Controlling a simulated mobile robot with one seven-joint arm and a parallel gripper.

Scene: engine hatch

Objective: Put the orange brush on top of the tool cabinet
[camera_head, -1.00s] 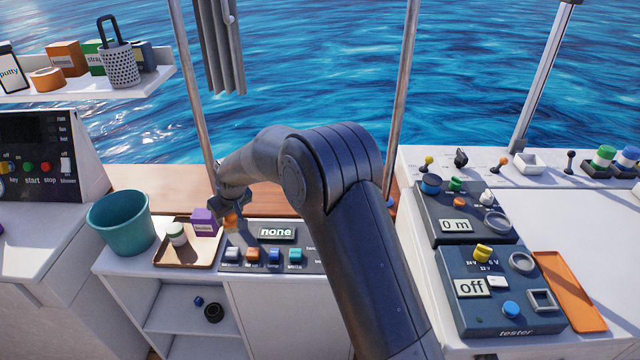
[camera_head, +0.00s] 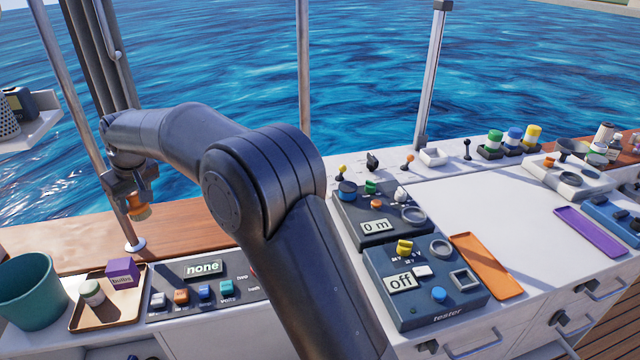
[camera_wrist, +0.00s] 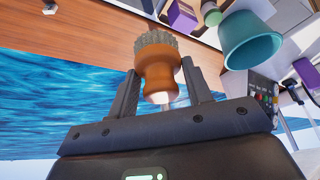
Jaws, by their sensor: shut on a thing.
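The orange brush (camera_wrist: 158,68) is upside down in the wrist view, with a wooden-orange handle and grey bristles. My gripper (camera_wrist: 163,88) is shut on its handle. In the head view my gripper (camera_head: 132,190) holds the brush (camera_head: 139,210) in the air at the left, in front of the wooden ledge. A white cabinet (camera_head: 470,215) with drawers stands at the right; I cannot tell for sure that it is the tool cabinet. Its white top is partly bare, away from my gripper.
A teal bucket (camera_head: 30,295), a brown tray (camera_head: 98,315) and a switch panel (camera_head: 205,292) are below my gripper. Posts (camera_head: 432,75) stand behind.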

